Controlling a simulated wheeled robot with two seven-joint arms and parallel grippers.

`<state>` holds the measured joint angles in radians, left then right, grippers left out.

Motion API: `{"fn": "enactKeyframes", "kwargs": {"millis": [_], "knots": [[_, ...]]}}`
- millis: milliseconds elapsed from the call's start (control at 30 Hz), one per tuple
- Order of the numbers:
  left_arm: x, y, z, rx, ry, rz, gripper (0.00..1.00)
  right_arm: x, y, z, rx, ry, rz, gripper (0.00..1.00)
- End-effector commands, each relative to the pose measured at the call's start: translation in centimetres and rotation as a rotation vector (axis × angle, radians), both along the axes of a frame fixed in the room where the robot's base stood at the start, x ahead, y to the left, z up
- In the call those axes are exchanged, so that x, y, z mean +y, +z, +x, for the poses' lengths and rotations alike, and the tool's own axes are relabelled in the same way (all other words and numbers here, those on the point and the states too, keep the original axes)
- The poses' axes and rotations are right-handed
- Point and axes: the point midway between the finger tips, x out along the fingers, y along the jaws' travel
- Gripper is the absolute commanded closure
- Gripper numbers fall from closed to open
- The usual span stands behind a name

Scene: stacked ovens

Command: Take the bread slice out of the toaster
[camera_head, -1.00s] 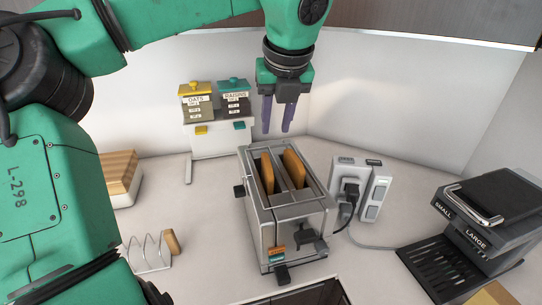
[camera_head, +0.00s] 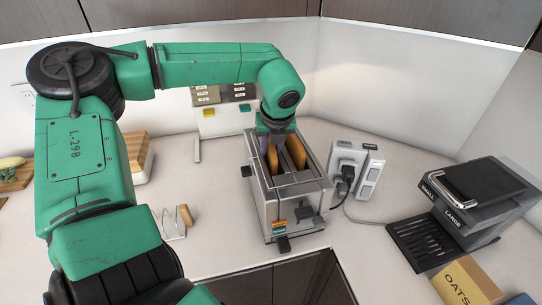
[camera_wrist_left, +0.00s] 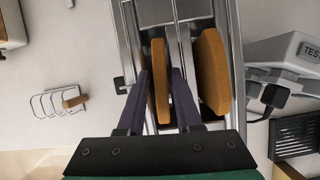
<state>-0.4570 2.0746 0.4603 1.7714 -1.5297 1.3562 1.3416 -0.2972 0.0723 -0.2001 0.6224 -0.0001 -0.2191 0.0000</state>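The metal toaster (camera_head: 285,212) stands on the counter with two bread slices upright in its slots. The left slice (camera_head: 272,160) and the right slice (camera_head: 296,153) both stick up above the slots. My left gripper (camera_head: 268,146) is over the toaster's far part, pointing down, its fingers partly hidden in the head view. In the left wrist view, the dark fingers (camera_wrist_left: 161,75) are spread on either side of the left slice (camera_wrist_left: 160,92), with narrow gaps. The right slice (camera_wrist_left: 212,80) is outside the fingers. My right gripper is not in view.
A power socket block (camera_head: 347,163) with a black plug stands right of the toaster. A wire rack (camera_head: 172,224) holding a bread slice (camera_head: 185,215) is at left. Dispensers (camera_head: 222,100) stand behind the toaster.

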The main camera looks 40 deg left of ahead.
Motion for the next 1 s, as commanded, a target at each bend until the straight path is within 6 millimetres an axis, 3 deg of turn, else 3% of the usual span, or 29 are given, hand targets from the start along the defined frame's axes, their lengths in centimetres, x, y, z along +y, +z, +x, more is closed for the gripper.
{"fn": "enactKeyframes", "kwargs": {"millis": [33,100,133,567,767,1000], "knots": [[0.0,0.0,0.0,0.0,0.0,0.0,0.7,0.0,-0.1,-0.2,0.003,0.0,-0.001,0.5],[0.0,0.0,0.0,0.0,0.0,0.0,0.97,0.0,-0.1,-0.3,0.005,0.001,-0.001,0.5],[0.0,0.0,0.0,0.0,0.0,0.0,1.0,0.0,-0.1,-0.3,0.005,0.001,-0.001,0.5],[0.0,0.6,0.1,-0.002,0.002,0.001,1.0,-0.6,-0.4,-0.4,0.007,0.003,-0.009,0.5],[0.0,3.8,0.1,-0.006,0.002,0.003,1.0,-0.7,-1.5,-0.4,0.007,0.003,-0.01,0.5],[0.0,10.8,0.1,-0.006,0.004,0.004,1.0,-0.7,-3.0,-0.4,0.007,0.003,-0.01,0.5]]}}
